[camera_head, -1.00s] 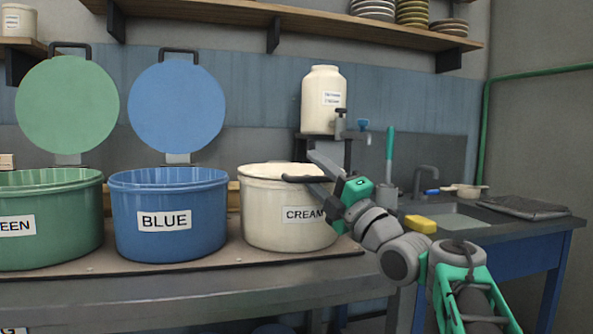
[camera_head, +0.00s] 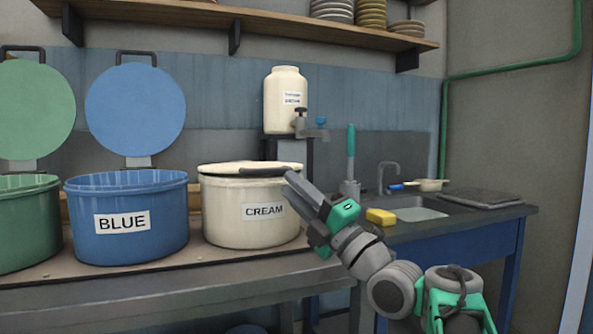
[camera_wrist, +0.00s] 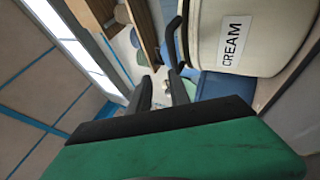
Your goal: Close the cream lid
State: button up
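The cream lid (camera_head: 235,167) lies over the top of the cream bin (camera_head: 225,213), flat or nearly so; I cannot tell whether it sits fully down on the rim. Its dark handle (camera_head: 264,172) points forward and right, and a dark curved handle (camera_wrist: 172,40) shows beside the bin in the wrist view. My gripper (camera_head: 290,184) is at the bin's front right, its fingertips close to the handle's end and just below it. In the wrist view its two fingers (camera_wrist: 159,77) are apart with nothing visible between them.
The blue bin (camera_head: 125,222) and green bin (camera_head: 30,225) stand left, their lids (camera_head: 135,108) upright behind them. A white jar (camera_head: 285,100) stands behind the cream bin. A sink (camera_head: 420,214) with a yellow sponge (camera_head: 380,216) is right. A plate shelf (camera_head: 280,25) hangs above.

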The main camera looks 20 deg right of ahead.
jog(key=shift+y, duration=0.3)
jog(key=shift+v, duration=2.1)
jog(key=shift+a+f, duration=0.15)
